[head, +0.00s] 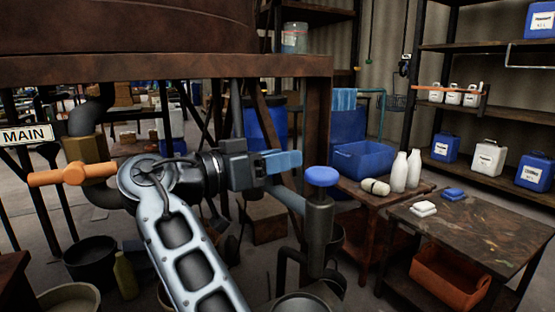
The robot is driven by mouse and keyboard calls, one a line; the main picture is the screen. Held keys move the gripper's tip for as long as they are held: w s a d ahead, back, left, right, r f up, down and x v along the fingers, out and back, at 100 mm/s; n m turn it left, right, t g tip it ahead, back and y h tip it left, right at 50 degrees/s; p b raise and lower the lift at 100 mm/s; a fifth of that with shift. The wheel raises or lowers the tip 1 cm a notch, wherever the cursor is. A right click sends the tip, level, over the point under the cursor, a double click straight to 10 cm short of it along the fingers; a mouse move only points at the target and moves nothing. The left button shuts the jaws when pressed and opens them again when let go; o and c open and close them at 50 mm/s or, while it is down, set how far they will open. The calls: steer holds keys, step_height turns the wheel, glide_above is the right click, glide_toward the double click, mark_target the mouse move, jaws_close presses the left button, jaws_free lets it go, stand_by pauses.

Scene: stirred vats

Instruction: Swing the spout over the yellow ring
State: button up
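My gripper (283,162) points right near the middle of the head view, its pale blue fingertip end close to the upper left of a blue round knob (322,176). The finger gap is not clear from this side. The knob tops a dark upright pipe fitting (318,232), which looks like the spout's body. A grey-blue bar (288,199) slants below my gripper toward this fitting; I cannot tell whether it is part of the spout. Lower pipework (284,265) bends down beside the fitting. I see no yellow ring.
A rusty vat frame (180,68) spans the upper left. An orange-handled valve (72,175) is by the MAIN sign (26,135). A dark bucket (91,262) and a bottle (125,276) stand low left. A workbench (480,232) is at right, with an orange crate (450,275) underneath.

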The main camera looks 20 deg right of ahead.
steer(key=shift+r, duration=0.15)
steer(key=shift+r, duration=0.4)
step_height(320, 180, up, 3)
steer(key=shift+f+p, duration=0.1)
steer(key=shift+p, duration=0.55)
steer(key=s+d+r+p, duration=0.2)
steer(key=s+d+r, duration=0.3)
steer(key=d, duration=0.5)
step_height(320, 180, up, 2)
steer(key=shift+s+d+r, duration=0.1)
steer(key=shift+s+d, duration=0.05)
steer(key=shift+s, duration=0.05)
